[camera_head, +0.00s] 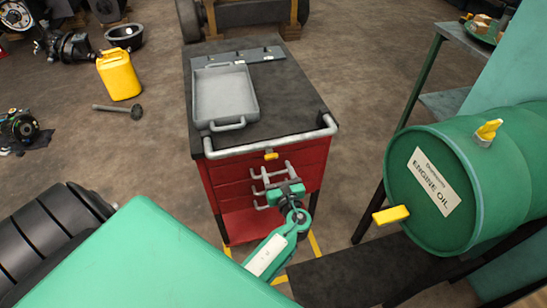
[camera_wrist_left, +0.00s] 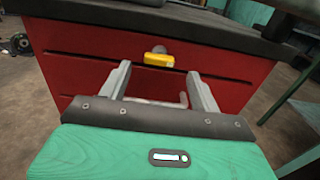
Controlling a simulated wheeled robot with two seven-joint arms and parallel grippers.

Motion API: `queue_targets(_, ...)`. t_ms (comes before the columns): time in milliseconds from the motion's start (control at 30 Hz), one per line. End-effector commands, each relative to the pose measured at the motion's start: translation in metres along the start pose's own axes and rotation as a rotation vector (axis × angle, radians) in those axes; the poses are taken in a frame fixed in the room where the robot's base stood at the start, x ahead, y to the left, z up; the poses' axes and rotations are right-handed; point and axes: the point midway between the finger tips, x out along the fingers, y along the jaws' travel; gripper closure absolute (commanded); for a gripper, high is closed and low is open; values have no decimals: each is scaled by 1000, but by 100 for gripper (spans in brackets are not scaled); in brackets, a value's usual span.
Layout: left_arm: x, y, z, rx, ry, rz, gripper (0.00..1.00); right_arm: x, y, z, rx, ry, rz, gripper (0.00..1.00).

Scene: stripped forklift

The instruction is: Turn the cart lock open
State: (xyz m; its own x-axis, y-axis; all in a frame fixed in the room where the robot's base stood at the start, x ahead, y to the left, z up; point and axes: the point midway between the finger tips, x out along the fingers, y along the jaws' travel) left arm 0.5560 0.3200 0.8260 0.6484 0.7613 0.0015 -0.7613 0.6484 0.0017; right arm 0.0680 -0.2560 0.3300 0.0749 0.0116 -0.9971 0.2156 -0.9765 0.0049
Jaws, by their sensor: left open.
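The red tool cart (camera_head: 232,188) stands at the centre, with a dark top. Its lock is a small yellow knob (camera_head: 271,156) on the upper front, just under the pale push handle. In the left wrist view the yellow knob (camera_wrist_left: 159,60) lies crosswise, ahead of and between the finger lines. My left gripper (camera_head: 270,174) is open and empty in front of the drawers, a little below the knob. In the wrist view its two grey fingers (camera_wrist_left: 157,74) are spread and appear apart from the knob. My right gripper is not in view.
A grey tray (camera_head: 225,95) lies on the cart top. A yellow canister (camera_head: 119,75) and a hammer (camera_head: 120,109) are on the floor at the left.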

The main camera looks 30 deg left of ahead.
Motion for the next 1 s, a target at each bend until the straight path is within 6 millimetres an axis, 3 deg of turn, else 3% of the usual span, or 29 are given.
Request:
queue_targets(100, 24, 0, 2, 0, -1, 0, 36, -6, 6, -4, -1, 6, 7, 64)
queue_targets(300, 47, 0, 0, 0, 0, -1, 36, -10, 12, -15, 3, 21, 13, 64)
queue_targets(667, 53, 0, -1, -1, 1, -1, 36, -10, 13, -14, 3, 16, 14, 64)
queue_targets(733, 52, 0, -1, -1, 1, -1, 44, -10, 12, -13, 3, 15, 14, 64)
queue_targets(900, 52, 0, -1, -1, 1, -1, 78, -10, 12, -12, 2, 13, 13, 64)
queue_targets(1000, 52, 0, -1, -1, 1, -1, 81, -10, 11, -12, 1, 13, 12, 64)
